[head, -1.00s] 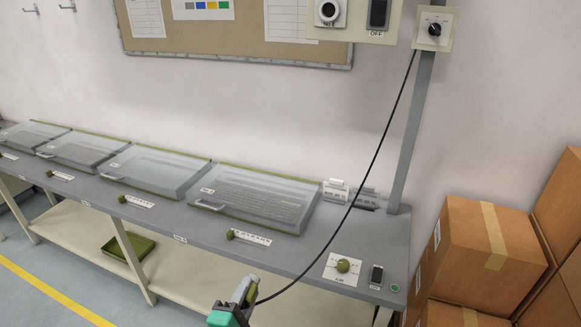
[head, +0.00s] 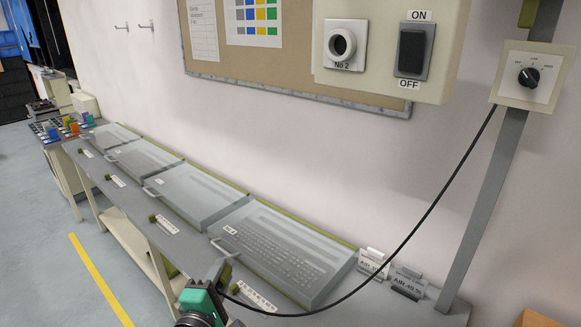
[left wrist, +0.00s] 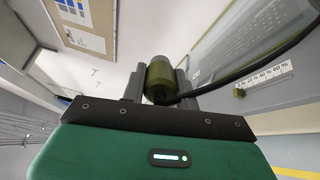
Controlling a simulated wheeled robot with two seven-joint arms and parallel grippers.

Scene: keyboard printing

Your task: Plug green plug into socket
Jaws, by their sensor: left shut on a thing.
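The olive-green plug (left wrist: 160,78) is held between the fingers of my left gripper (left wrist: 163,92), which is shut on it. Its black cable leads off to the right in the left wrist view. In the head view my left gripper (head: 218,272) is at the bottom, in front of the bench edge, and largely hides the plug. The round white socket (head: 342,44), marked No 2, is on the beige wall panel (head: 385,92) at the top. The gripper is well below the socket and apart from it. My right gripper is out of view.
A grey bench carries several keyboards under clear covers (head: 280,245). The black cable (head: 425,215) hangs from a dial box (head: 531,75) on the grey post (head: 490,190) and loops down to the gripper. An ON/OFF switch (head: 412,52) is beside the socket. Clear wall lies below the panel.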

